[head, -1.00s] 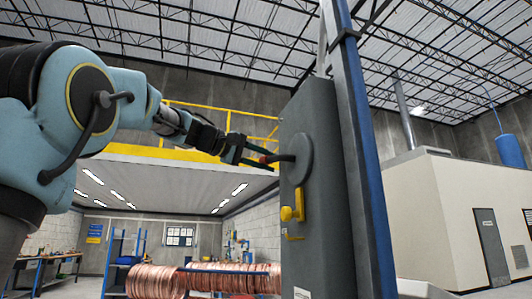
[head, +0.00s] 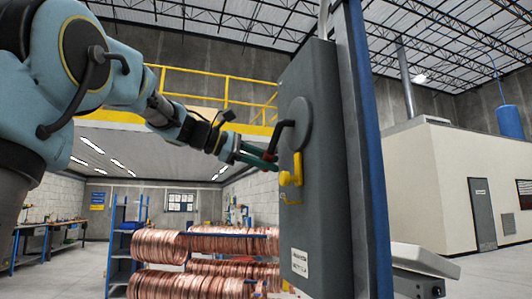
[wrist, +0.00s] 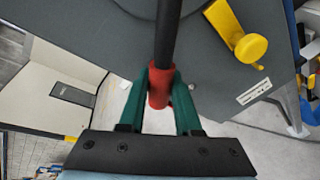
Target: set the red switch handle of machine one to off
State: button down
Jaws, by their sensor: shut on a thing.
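The red switch handle (wrist: 158,86) is a red grip on the end of a black lever. In the head view, the lever (head: 277,136) bends out from a round grey disc (head: 300,115) on a tall grey cabinet (head: 320,220) and slants down to the left. My gripper (wrist: 160,90) has its green fingers on both sides of the red grip and is shut on it. In the head view, my gripper (head: 262,160) reaches in from the left and largely hides the grip. A yellow latch (head: 292,170) sits on the cabinet just below the disc.
A blue and grey post (head: 365,150) runs beside the cabinet on its right. Copper tube coils (head: 205,243) on a rack stand behind to the left. A beige enclosure (head: 430,190) stands at the right. Floor is open at the far right.

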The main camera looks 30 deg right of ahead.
jog(key=shift+s+f+n+g, duration=0.3)
jog(key=shift+s+f+n, duration=0.3)
jog(key=shift+f+n, duration=0.15)
jog(key=shift+f, duration=0.1)
jog(key=c, duration=0.6)
grip_release()
jog(key=shift+a, duration=0.1)
jog(key=b+v, duration=0.2)
jog(key=v, duration=0.8)
jog(key=shift+a+r+b, duration=0.2)
jog(key=shift+a+b, duration=0.1)
jog(key=shift+a, duration=0.05)
